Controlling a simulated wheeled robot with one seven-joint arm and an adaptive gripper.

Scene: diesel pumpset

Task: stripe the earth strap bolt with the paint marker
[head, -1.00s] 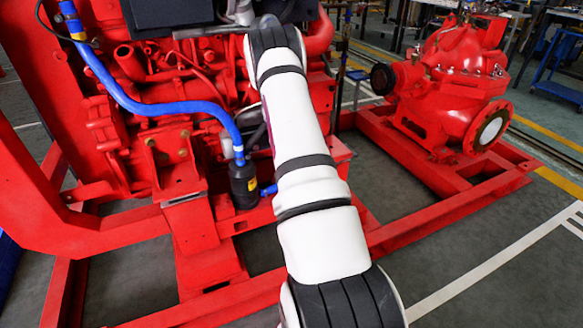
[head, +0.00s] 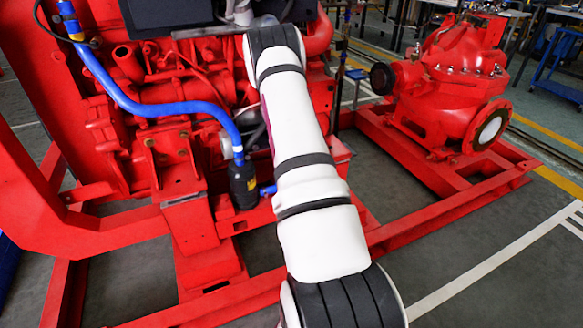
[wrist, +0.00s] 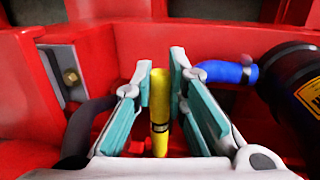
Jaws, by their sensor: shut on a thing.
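In the wrist view my gripper (wrist: 160,88) is shut on a yellow paint marker (wrist: 159,110) with a dark band, which stands between the teal-lined fingers and points away from me. Left of the gripper, a brass-coloured bolt head (wrist: 71,77) sits on a grey plate (wrist: 62,62) fixed to red metal. It may be the earth strap bolt, but I cannot be sure. The marker tip is apart from this bolt. A dark curved hose or strap (wrist: 88,125) runs below the plate. In the head view my arm hides the gripper and marker.
A black cylinder with a yellow label (wrist: 295,90) and a blue hose end (wrist: 232,73) stand close on the gripper's right. The black cylinder also shows in the head view (head: 243,185), beside the red engine frame (head: 195,230). A red pump (head: 455,85) stands at right.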

